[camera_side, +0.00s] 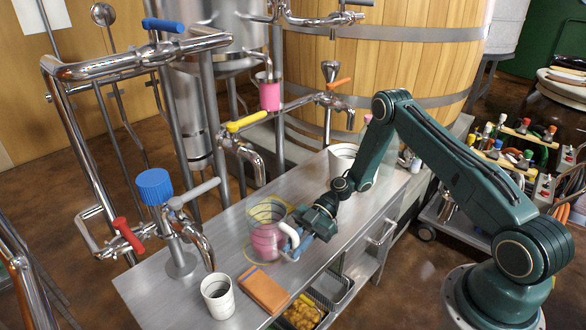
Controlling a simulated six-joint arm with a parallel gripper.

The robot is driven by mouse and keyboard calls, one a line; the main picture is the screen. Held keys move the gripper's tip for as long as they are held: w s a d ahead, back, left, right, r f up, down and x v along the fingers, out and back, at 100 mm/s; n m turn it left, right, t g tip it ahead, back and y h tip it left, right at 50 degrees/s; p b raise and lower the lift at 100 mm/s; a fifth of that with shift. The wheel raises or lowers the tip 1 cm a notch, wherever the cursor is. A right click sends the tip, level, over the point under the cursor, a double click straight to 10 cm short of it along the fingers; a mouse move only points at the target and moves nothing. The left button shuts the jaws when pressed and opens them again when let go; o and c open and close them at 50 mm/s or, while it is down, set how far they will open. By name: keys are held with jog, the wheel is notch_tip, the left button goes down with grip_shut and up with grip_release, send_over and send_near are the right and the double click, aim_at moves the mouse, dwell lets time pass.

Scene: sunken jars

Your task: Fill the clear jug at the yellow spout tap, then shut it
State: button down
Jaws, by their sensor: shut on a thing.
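The clear jug (268,220) stands upright on the steel bench with pink liquid (266,243) in its lower part. Its upper part looks empty and see-through, with a white handle (290,236) on the right side. The yellow spout tap (246,122) is above and slightly left of the jug, its bent spout (259,172) pointing down over the jug's mouth. I cannot make out a stream, nor tell whether the tap is open. My gripper (298,238) is shut on the jug's handle from the right; its fingertips are partly hidden.
On the bench (180,290) are a striped white cup (217,295), an orange-brown block (263,290) and a white bucket (343,158). A pink container (269,92) hangs behind.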

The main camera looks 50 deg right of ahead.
jog(key=shift+f, duration=0.15)
jog(key=c, duration=1.3)
grip_release()
jog(key=shift+o, duration=0.2)
jog(key=shift+f, duration=0.1)
jog(key=v, duration=1.4)
jog(key=shift+o, duration=0.3)
